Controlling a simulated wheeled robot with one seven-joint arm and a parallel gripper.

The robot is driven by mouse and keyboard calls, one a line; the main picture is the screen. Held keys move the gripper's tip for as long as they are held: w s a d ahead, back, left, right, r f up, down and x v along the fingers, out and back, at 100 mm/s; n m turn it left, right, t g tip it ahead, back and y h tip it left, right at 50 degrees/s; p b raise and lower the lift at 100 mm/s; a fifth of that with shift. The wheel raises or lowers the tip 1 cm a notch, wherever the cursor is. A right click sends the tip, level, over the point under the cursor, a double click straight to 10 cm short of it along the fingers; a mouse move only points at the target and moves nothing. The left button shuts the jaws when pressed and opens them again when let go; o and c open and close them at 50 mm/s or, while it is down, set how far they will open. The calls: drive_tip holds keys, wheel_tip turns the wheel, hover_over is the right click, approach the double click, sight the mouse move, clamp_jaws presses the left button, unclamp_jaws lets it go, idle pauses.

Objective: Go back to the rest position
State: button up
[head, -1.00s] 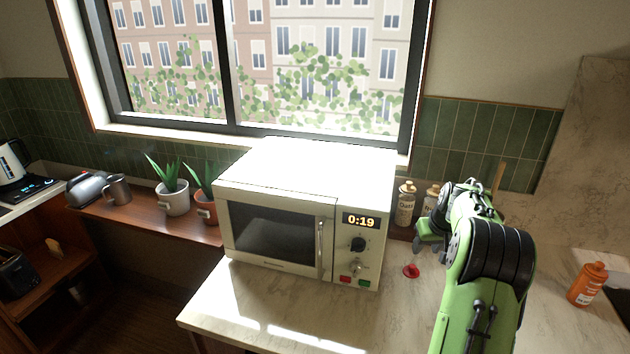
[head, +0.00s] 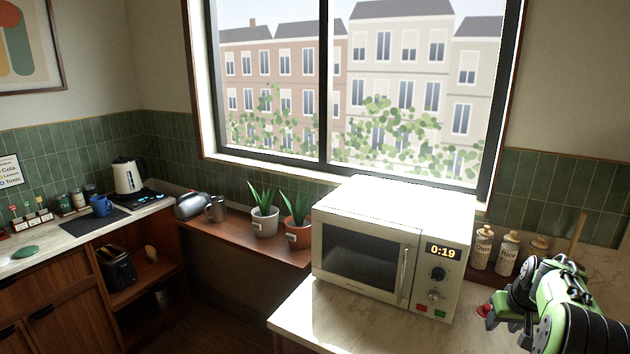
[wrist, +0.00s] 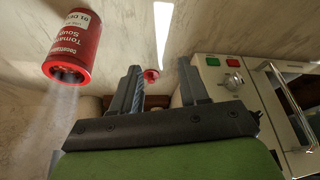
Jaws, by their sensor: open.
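My gripper (head: 497,318) is at the lower right of the head view, over the counter just right of the microwave (head: 362,250). In the wrist view my gripper (wrist: 159,80) shows two dark fingers standing apart with nothing held between them. A small red object (wrist: 151,75) shows beyond the fingertips, on the counter. It also shows in the head view (head: 484,310), partly hidden by my gripper.
The microwave is closed and reads 0:19. A red tomato soup can (wrist: 74,45) is near my gripper in the wrist view. Canisters (head: 482,248) stand behind my arm. Potted plants (head: 264,222) and a kettle (head: 128,176) are further left. The counter before the microwave is clear.

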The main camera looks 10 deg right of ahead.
drive_tip(key=s+a+r+n, duration=0.1)
drive_tip(key=s+a+r, duration=0.1)
drive_tip(key=a+r, duration=0.5)
drive_tip(key=s+a+r+n, duration=0.1)
drive_tip(key=s+a+r, duration=0.1)
drive_tip(key=a, duration=0.8)
drive_tip(key=s+a+r+n, duration=0.1)
drive_tip(key=s+a+r, duration=0.3)
drive_tip(key=a, duration=0.5)
drive_tip(key=s+a+f, duration=0.1)
drive_tip(key=s+a, duration=0.4)
drive_tip(key=s, duration=0.3)
drive_tip(key=s+a+f+n+t+y, duration=0.1)
drive_tip(key=s+a, duration=0.5)
drive_tip(key=s, duration=0.2)
drive_tip(key=shift+s+a+f+t+y, duration=0.2)
drive_tip(key=shift+a+f+t+y, duration=0.05)
drive_tip(key=shift+f+t+y, duration=0.1)
